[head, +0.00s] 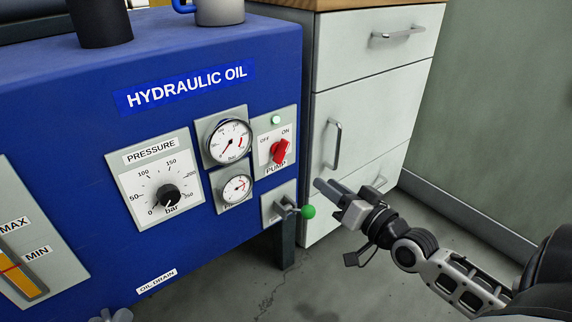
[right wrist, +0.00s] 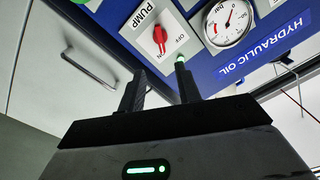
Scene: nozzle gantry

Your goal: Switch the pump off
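The pump switch (head: 280,151) is a red knob on a grey plate marked OFF, ON and PUMP. In the head view the knob tilts up and right, towards ON. A pale green lamp (head: 275,119) sits above it. My right gripper (head: 322,187) is below and right of the switch, apart from it, in front of the white cabinet. In the right wrist view its two fingers (right wrist: 160,72) are spread with nothing between them. The red switch (right wrist: 160,38) shows beyond the fingertips, and the lamp (right wrist: 180,59) shows beside one finger. I do not see my left gripper.
A lever with a green ball (head: 308,211) sticks out below the switch, close to my right gripper. Gauges (head: 228,140) and a pressure dial (head: 167,196) are left of the switch on the blue oil unit (head: 85,150). The white cabinet (head: 365,125) stands to the right.

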